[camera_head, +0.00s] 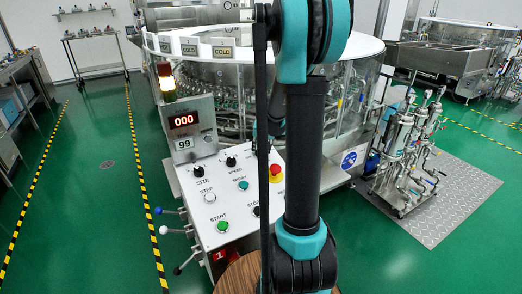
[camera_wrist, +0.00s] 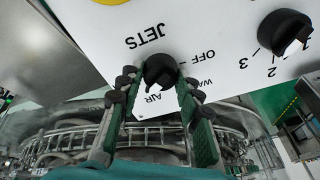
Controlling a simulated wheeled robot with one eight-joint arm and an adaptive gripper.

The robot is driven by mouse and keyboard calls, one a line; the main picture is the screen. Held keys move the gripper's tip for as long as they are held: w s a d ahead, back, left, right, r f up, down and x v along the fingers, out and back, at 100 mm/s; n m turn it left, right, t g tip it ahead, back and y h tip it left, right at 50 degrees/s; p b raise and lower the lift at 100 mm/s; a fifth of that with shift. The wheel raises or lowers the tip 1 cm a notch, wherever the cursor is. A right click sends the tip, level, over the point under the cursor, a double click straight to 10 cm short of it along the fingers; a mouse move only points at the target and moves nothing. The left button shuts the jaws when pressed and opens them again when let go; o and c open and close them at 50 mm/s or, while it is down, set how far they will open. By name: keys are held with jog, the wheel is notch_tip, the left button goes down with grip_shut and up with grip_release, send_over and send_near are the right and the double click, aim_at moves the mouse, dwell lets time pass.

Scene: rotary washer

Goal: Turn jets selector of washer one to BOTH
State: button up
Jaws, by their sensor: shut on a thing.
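The jets selector is a black knob (camera_wrist: 160,68) on a white panel, under the word JETS, which appears upside down in the wrist view. The labels OFF, part of a word starting WA, and AIR show around it; BOTH is not visible. In the head view my own arm covers the gripper and the jets knob. The control panel (camera_head: 215,205) of the washer (camera_head: 215,75) carries a red sign with a 1.
A numbered black knob (camera_wrist: 285,33) sits beside the jets knob. A red emergency button (camera_head: 275,170), a green START button (camera_head: 223,226) and several other controls are on the panel. Ball-ended levers (camera_head: 165,229) stick out at its left. Green floor lies open to the left.

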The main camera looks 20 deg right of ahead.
jog(key=shift+m, duration=2)
jog(key=o, duration=1.1)
jog(key=shift+o, duration=0.2)
jog(key=v, duration=1.2)
jog(key=shift+w+a, duration=0.2)
jog(key=shift+a, duration=0.05)
